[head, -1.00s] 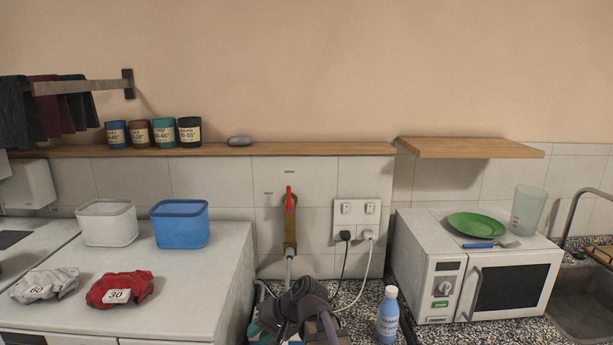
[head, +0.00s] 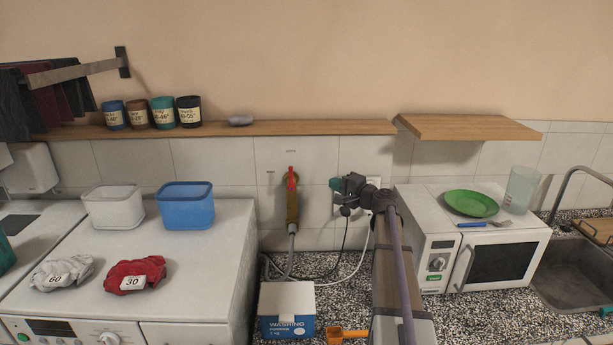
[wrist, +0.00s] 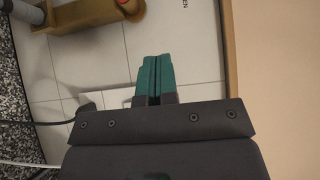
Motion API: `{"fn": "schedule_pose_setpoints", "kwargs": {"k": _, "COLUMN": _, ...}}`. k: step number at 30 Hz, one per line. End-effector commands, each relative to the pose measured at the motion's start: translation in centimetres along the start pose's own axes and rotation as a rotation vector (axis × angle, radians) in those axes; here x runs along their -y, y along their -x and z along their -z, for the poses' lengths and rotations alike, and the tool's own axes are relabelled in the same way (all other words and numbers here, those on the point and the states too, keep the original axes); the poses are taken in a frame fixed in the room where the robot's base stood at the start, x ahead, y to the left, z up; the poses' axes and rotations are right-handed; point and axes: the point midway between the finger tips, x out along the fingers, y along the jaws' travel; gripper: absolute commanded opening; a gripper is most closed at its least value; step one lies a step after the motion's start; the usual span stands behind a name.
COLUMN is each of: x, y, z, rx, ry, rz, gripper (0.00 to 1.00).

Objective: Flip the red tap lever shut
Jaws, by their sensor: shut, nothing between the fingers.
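The red tap lever (head: 291,178) points up along the brass tap body (head: 292,207) on the tiled wall in the head view. A grey hose runs down from the tap. In the wrist view the brass tap (wrist: 92,22) lies at the upper left, with a bit of the red lever (wrist: 122,3) at the top edge. My gripper (head: 336,184) is to the right of the lever, apart from it, in front of the wall near the socket. Its teal fingers (wrist: 153,75) are closed together and empty in the wrist view.
The socket plate (head: 378,190) with plugs and cables is partly hidden behind my arm. A wooden shelf (head: 240,130) runs above the tap. A washing powder box (head: 287,310) stands on the speckled counter below. A microwave (head: 470,250) stands at right.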

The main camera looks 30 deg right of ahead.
Motion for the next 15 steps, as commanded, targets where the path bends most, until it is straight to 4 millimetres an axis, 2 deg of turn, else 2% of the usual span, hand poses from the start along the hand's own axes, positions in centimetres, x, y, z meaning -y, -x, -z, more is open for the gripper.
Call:
{"fn": "schedule_pose_setpoints", "kwargs": {"k": 5, "x": 0.0, "y": -1.9, "z": 0.1, "rx": 0.002, "ry": 0.0, "rz": -0.001, "gripper": 0.0}}
{"fn": "schedule_pose_setpoints", "kwargs": {"k": 15, "x": 0.0, "y": -9.3, "z": 0.1, "rx": 0.003, "ry": 0.001, "rz": -0.001, "gripper": 0.0}}
